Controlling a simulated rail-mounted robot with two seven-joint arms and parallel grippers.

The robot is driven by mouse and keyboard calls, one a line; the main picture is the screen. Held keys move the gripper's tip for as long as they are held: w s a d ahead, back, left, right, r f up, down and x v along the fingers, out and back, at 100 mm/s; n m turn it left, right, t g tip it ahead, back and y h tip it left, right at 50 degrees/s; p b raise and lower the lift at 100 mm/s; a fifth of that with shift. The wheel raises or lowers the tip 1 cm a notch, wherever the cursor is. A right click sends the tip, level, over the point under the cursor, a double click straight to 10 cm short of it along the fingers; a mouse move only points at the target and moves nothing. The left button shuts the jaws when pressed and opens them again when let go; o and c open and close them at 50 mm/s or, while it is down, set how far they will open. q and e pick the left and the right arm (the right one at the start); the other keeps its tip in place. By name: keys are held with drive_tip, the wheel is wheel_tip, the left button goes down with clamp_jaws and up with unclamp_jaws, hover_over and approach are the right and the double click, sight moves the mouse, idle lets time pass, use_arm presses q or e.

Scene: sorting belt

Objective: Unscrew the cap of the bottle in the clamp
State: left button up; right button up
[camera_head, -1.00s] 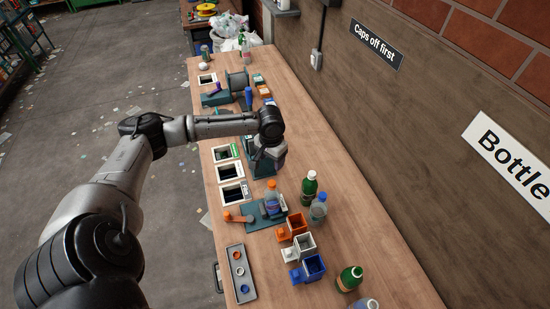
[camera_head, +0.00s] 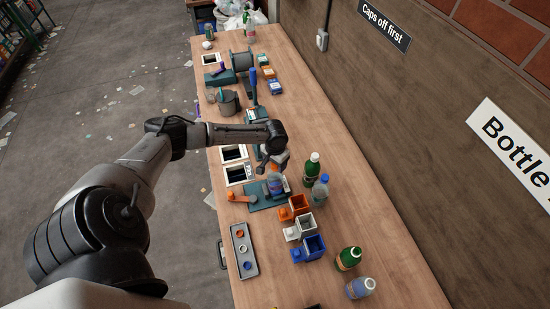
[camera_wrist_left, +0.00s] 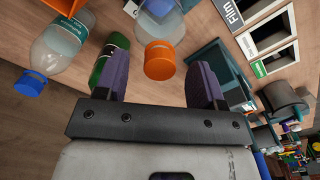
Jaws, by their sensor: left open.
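The bottle (camera_head: 276,184) stands upright in the teal clamp (camera_head: 262,203) on the bench, a clear bottle with an orange cap. My left gripper (camera_head: 274,164) is just above it, pointing down and covering much of the cap in the head view. In the left wrist view the orange cap (camera_wrist_left: 160,60) shows between the two open dark fingers, nearer the viewer than the bottle body. Gaps show on both sides, so neither finger visibly touches it. The clamp's orange lever (camera_head: 240,198) points left. My right gripper is not in view.
A green bottle (camera_head: 312,170) and a blue-capped bottle (camera_head: 320,189) stand close to the right of the clamp. Orange, white (camera_head: 304,222) and blue (camera_head: 314,248) bins are in front. A grey tray (camera_head: 244,265) holds loose caps. Two bottles stand at the front right.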

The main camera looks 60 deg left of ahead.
use_arm(q)
drive_tip(key=shift+f, duration=0.15)
drive_tip(key=shift+c, duration=0.4)
drive_tip(key=c, duration=0.9)
drive_tip(key=shift+r+n+p, duration=0.2)
drive_tip(key=shift+n+p, duration=0.2)
drive_tip(key=shift+p, duration=0.2)
drive_tip(key=shift+c, duration=0.2)
drive_tip(key=shift+n+p, duration=1.7)
drive_tip(key=shift+p, duration=0.2)
drive_tip(key=shift+f+n+p, duration=0.1)
drive_tip(key=shift+n+p, duration=0.25)
drive_tip(key=shift+n, duration=0.05)
drive_tip(key=shift+f, duration=0.1)
